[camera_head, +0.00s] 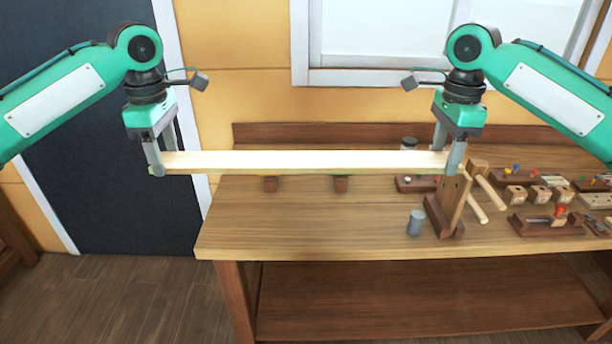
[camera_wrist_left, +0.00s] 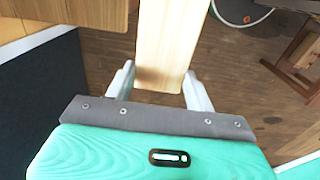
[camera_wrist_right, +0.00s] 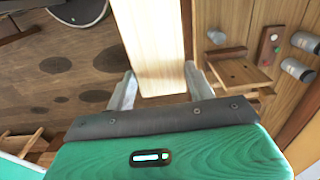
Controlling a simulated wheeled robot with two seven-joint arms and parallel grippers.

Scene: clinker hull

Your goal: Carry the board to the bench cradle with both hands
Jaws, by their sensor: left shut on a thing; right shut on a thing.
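A long pale board (camera_head: 305,162) is held level in the air, its left part beyond the bench's left edge and the rest in front of or over the bench (camera_head: 330,225). My left gripper (camera_head: 161,165) is shut on its left end; the board's end shows between the fingers in the left wrist view (camera_wrist_left: 160,82). My right gripper (camera_head: 453,163) is shut on its right end, also seen in the right wrist view (camera_wrist_right: 160,82).
A wooden stand with pegs (camera_head: 452,205) rises under my right gripper, close to the board's right end. A grey cylinder (camera_head: 416,222) stands beside it. Small blocks and tool trays (camera_head: 546,223) crowd the bench's right side. The bench's left front is clear.

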